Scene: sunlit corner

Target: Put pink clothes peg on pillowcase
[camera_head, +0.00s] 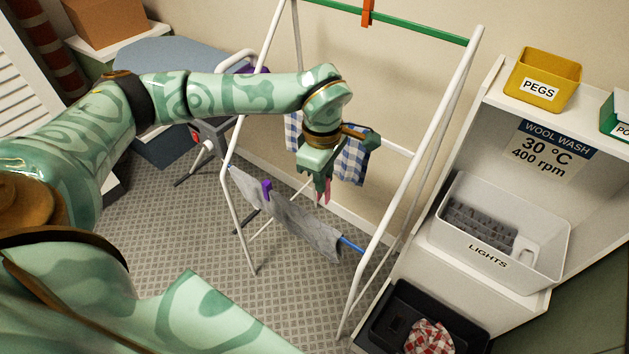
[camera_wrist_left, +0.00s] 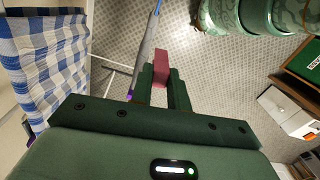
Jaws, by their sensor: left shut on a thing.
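My left gripper (camera_head: 322,182) is shut on the pink clothes peg (camera_head: 327,192), above the grey cloth on the drying rack. In the left wrist view the pink peg (camera_wrist_left: 161,66) sticks out beyond the green fingertips (camera_wrist_left: 160,88). A grey cloth (camera_head: 300,223) hangs over the low blue rail, with a purple peg (camera_head: 266,190) on it. A blue-and-white checked cloth (camera_head: 353,163) hangs behind my gripper and is partly hidden by it; it also shows in the left wrist view (camera_wrist_left: 45,65). I cannot tell which cloth is the pillowcase. My right gripper is out of view.
The white rack frame (camera_head: 400,215) stands around my gripper, with an orange peg (camera_head: 367,14) on its green top rail (camera_head: 420,29). Shelves at right hold a yellow PEGS box (camera_head: 560,70) and a white LIGHTS bin (camera_head: 470,240). An ironing board (camera_head: 160,55) stands back left.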

